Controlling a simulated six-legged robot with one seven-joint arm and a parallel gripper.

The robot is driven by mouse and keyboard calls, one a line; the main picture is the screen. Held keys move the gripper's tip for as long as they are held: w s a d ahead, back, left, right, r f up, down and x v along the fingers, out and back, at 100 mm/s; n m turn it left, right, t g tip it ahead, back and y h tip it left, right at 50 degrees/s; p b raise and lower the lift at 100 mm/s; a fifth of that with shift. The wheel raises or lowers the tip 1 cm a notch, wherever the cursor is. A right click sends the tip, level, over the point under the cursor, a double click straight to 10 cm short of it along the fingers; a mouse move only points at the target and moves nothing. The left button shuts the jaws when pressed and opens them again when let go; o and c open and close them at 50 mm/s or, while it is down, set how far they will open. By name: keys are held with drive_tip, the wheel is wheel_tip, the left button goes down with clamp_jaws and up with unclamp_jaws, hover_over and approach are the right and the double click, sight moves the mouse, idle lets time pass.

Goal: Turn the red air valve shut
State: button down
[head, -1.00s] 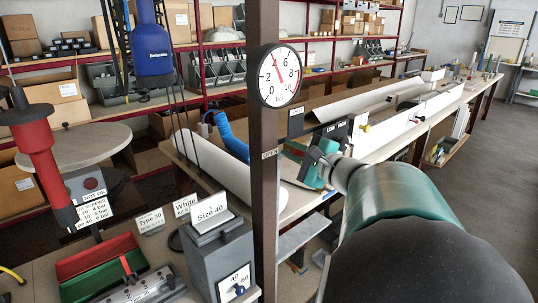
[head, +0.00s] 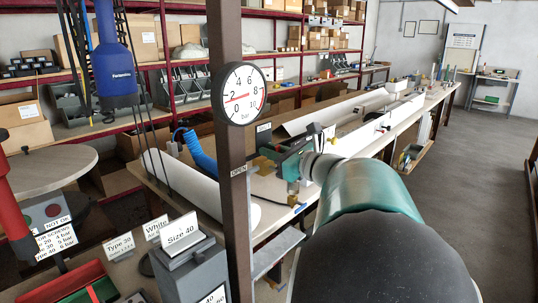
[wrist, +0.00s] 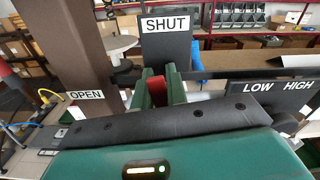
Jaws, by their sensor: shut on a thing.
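The red air valve handle (wrist: 155,86) shows between the two green fingers of my gripper (wrist: 157,84) in the wrist view. My gripper is shut on it, and the fingers hide most of it. The handle sits just below the SHUT sign (wrist: 167,24). The OPEN sign (wrist: 85,95) is at the left on the brown post. In the head view my gripper (head: 275,155) is just right of the post (head: 232,170). The round gauge (head: 243,93) on the post has its red needle near 2 bar.
A LOW and HIGH plate (wrist: 278,87) stands to the right of the valve. A white roll (head: 195,185) and a blue hose (head: 197,150) lie behind the post. A grey Size 40 box (head: 190,265) stands at front left. The floor at right is clear.

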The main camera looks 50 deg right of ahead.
drive_tip(key=shift+d+m, duration=0.5)
drive_tip(key=shift+m, duration=0.5)
drive_tip(key=c, duration=1.4)
unclamp_jaws()
drive_tip(key=shift+s, duration=0.15)
drive_tip(key=s, duration=1.3)
drive_tip(key=shift+s+d, duration=0.15)
drive_tip(key=shift+s, duration=0.15)
